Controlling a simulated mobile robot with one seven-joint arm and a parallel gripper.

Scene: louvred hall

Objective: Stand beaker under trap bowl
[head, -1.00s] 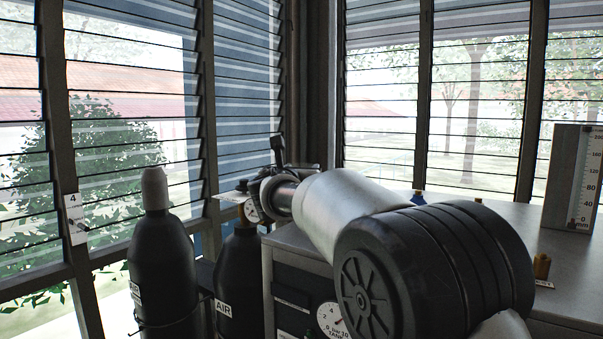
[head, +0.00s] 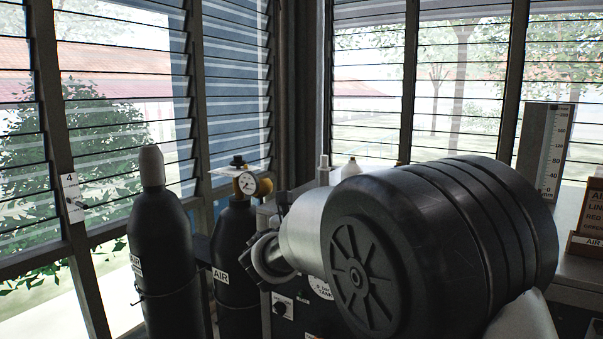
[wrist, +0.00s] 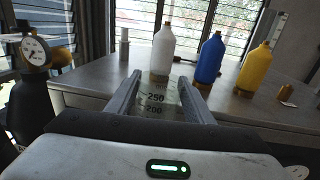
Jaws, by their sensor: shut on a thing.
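My gripper (wrist: 160,105) is shut on a clear beaker (wrist: 157,99) in the wrist view. The beaker's printed marks 250 and 200 show between the two fingers, and its lower part is hidden by the gripper body. In the head view my own arm covers the gripper's fingertips and the beaker. A gas cylinder with a gauge (wrist: 34,52) stands at the left in the wrist view; the gauge also shows in the head view (head: 247,183). I cannot make out a trap bowl for certain in either view.
A grey bench top (wrist: 100,80) carries a white bottle (wrist: 163,52), a blue bottle (wrist: 209,58) and a yellow bottle (wrist: 254,68). A black cylinder with a grey cap (head: 158,250) stands by the louvred windows. An upright scale (head: 547,150) stands at the right.

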